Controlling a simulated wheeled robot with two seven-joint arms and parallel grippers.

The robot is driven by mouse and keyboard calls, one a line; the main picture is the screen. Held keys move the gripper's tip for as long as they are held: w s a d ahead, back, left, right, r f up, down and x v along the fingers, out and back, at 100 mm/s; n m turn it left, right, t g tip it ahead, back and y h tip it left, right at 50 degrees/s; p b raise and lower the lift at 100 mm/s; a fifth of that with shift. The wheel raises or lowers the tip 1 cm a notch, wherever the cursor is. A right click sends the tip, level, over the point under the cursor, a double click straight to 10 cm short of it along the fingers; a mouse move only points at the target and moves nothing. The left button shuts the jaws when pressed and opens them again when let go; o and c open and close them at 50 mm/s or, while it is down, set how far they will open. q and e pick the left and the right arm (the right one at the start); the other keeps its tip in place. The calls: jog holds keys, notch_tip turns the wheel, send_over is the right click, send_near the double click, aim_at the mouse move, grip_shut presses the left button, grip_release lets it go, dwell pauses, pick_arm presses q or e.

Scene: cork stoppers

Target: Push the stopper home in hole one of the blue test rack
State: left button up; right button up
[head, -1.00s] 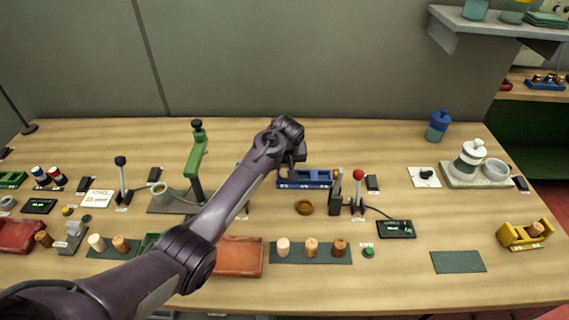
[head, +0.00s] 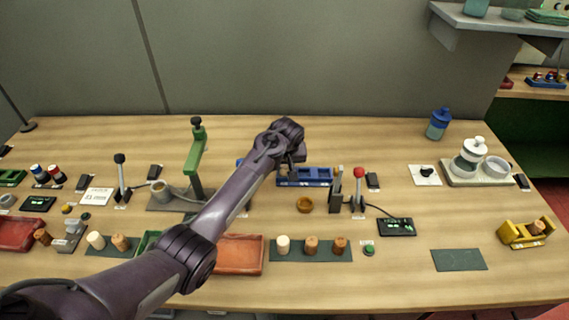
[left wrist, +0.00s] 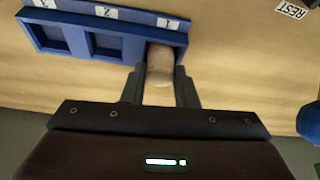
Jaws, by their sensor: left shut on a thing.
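The blue test rack (head: 318,177) stands mid-table in the head view, partly behind my left arm. In the left wrist view the rack (left wrist: 112,24) shows upside-down labels 3, 2 and 1; holes three and two look empty. My left gripper (left wrist: 160,78) is shut on a pale tan stopper (left wrist: 159,62). The stopper's far end is at hole one, under label 1; how deep it sits is hidden. In the head view the left gripper (head: 292,170) is at the rack's left end, and the stopper is hidden there. My right gripper is not in view.
A red-knobbed lever (head: 358,190) and a grey block stand right of the rack. A small brown dish (head: 305,205) lies in front. A green press (head: 195,165) stands to the left. Several stoppers stand on a dark mat (head: 270,258) nearer the front edge.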

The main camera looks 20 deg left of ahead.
pick_arm(q)
jog(key=o, duration=1)
jog(key=b+v, duration=0.1)
jog(key=v, duration=0.6)
jog(key=shift+s+r, duration=0.15)
jog(key=shift+r, duration=0.2)
jog(key=shift+r, duration=0.1)
